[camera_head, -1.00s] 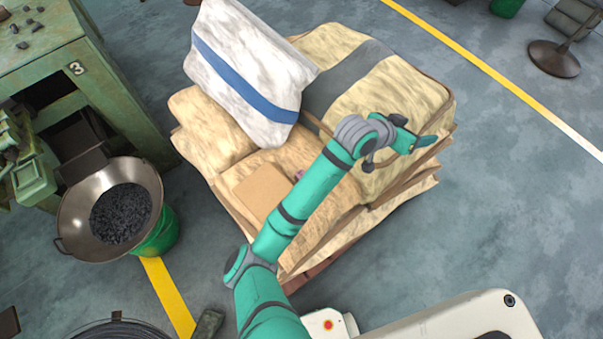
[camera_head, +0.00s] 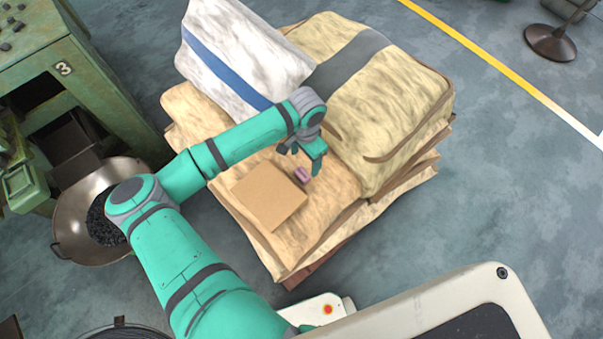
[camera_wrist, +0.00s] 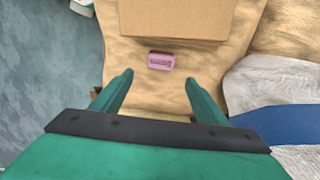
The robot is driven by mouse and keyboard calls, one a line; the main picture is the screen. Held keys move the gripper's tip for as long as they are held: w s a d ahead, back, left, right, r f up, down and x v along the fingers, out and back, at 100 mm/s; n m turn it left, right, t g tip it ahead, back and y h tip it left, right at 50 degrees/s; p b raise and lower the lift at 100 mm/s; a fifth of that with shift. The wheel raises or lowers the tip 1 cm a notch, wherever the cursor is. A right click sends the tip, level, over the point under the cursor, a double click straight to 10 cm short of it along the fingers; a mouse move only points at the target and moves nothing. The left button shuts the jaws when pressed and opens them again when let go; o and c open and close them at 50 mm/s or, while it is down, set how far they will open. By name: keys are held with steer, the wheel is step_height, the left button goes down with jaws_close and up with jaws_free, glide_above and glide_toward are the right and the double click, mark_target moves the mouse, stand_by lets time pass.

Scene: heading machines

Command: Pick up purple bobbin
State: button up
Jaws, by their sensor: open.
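The purple bobbin (camera_head: 302,175) is a small pinkish-purple piece on a tan sack, beside the right corner of a cardboard box. In the wrist view the bobbin (camera_wrist: 161,61) lies just below the box edge, beyond my fingertips and roughly midway between them. My gripper (camera_head: 302,160) is just above and behind the bobbin in the head view, apart from it as far as I can tell. In the wrist view my gripper (camera_wrist: 159,82) has its two green fingers spread wide with nothing between them.
The cardboard box (camera_head: 268,196) lies flat on the stacked tan sacks (camera_head: 270,250). A white sack with a blue stripe (camera_head: 235,50) and a large tan sack (camera_head: 385,105) rise behind and right. A metal pan (camera_head: 75,215) and a green machine (camera_head: 95,85) stand left.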

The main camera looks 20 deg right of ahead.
mark_target(302, 173)
step_height(302, 173, down, 4)
steer(key=shift+r, duration=0.15)
steer(key=f, duration=0.2)
steer(key=a+f, duration=0.1)
steer(key=f, duration=0.1)
steer(key=shift+f, duration=0.35)
steer(key=shift+s+f, duration=0.1)
steer(key=shift+f, duration=0.1)
steer(key=shift+s+d, duration=0.1)
steer(key=c, duration=1.2)
steer(key=shift+r, duration=0.1)
steer(key=shift+c, duration=0.2)
